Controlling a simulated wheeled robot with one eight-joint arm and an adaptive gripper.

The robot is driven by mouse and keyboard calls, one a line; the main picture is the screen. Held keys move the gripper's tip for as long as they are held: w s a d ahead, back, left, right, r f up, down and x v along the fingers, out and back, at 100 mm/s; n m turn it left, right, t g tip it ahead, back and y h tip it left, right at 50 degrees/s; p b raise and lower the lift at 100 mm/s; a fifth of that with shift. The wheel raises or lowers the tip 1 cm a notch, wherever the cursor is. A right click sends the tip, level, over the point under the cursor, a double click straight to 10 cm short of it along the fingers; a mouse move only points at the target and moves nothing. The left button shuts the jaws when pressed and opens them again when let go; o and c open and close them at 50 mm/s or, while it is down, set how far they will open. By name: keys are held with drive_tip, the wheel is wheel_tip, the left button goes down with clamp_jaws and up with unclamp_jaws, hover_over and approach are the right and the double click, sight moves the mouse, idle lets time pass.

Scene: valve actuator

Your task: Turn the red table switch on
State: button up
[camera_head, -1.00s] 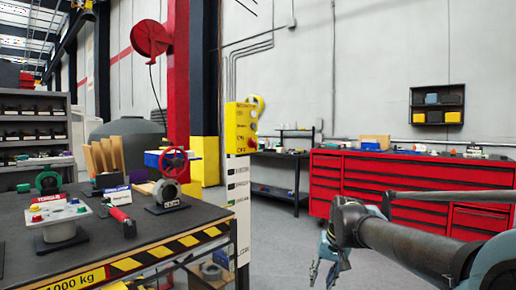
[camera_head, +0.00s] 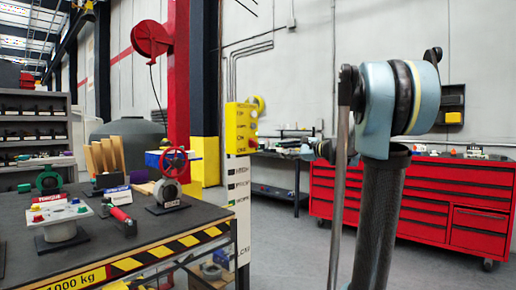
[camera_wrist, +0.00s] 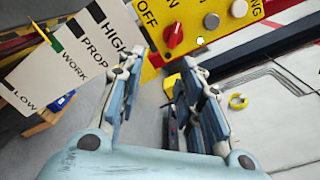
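A red-handled switch (camera_head: 121,216) lies tilted on a dark base on the table (camera_head: 160,238), near its front edge in the head view. It does not show in the wrist view. My gripper (camera_wrist: 163,58) is open and empty, its two fingers apart in the wrist view. It points towards a yellow control box (camera_wrist: 212,20), which carries a red knob (camera_wrist: 173,35) beside the word OFF.
The table also holds a button box (camera_head: 60,212), a red handwheel valve (camera_head: 173,162) and a green ring fitting (camera_head: 49,181). The yellow box (camera_head: 241,128) stands on a white post (camera_head: 241,200) beside the table. A red tool cabinet (camera_head: 430,195) stands behind; grey floor lies between.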

drive_tip(key=w+r, duration=0.1)
drive_tip(key=w, duration=0.1)
approach(256, 144)
drive_tip(key=shift+m+t, duration=0.3)
drive_tip(key=shift+m, duration=0.1)
drive_tip(key=x, duration=0.8)
drive_tip(key=shift+a+f, duration=0.15)
drive_tip(key=shift+a, duration=0.2)
clamp_jaws()
